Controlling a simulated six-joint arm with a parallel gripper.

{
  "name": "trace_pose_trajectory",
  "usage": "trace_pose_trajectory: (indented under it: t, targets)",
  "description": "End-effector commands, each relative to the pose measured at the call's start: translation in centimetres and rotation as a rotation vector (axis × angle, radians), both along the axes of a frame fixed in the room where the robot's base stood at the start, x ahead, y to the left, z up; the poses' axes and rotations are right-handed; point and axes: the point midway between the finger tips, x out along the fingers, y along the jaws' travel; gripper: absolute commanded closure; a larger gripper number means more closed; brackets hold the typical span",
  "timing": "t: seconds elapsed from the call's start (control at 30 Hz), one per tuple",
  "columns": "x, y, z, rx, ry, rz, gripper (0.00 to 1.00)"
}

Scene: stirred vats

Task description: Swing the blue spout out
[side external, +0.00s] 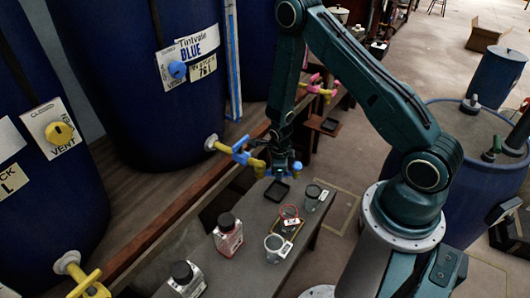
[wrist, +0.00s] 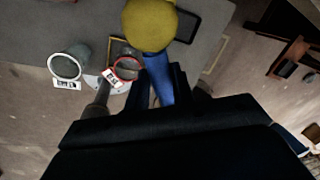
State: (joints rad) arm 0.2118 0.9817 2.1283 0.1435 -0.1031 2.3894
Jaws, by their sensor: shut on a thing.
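The large dark blue vat (side external: 185,85) labelled BLUE stands at left in the side view, with a yellow outlet and a blue tap (side external: 241,154) low on its side. A yellow knob (side external: 259,167) sits beyond the tap; it shows large in the wrist view (wrist: 148,24). The blue spout (wrist: 156,82) runs from below this knob to between my fingers. My gripper (side external: 284,168) is shut on it, above the far end of the grey bench. A small blue part (side external: 297,167) shows just right of my fingers. The spout's joint is partly hidden by the knob and gripper.
The grey bench (side external: 255,207) holds a black tray (side external: 276,191), a grey cup (side external: 313,195), a red-rimmed cup (side external: 289,212), a white-rimmed cup (side external: 274,246) and two capped bottles. A pink tap (side external: 315,84) is behind. A blue barrel (side external: 465,140) stands at right.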

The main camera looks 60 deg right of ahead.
Motion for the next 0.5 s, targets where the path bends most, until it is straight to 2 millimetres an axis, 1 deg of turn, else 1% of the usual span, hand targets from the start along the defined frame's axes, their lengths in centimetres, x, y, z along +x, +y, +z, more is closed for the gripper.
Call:
trace_pose_trajectory:
  t: [0.3,0.5]
  targets:
    - [-0.5,1.5,0.1,-0.001,0.000,-0.250,1.00]
    - [-0.6,2.1,0.1,0.000,0.000,-0.360,1.00]
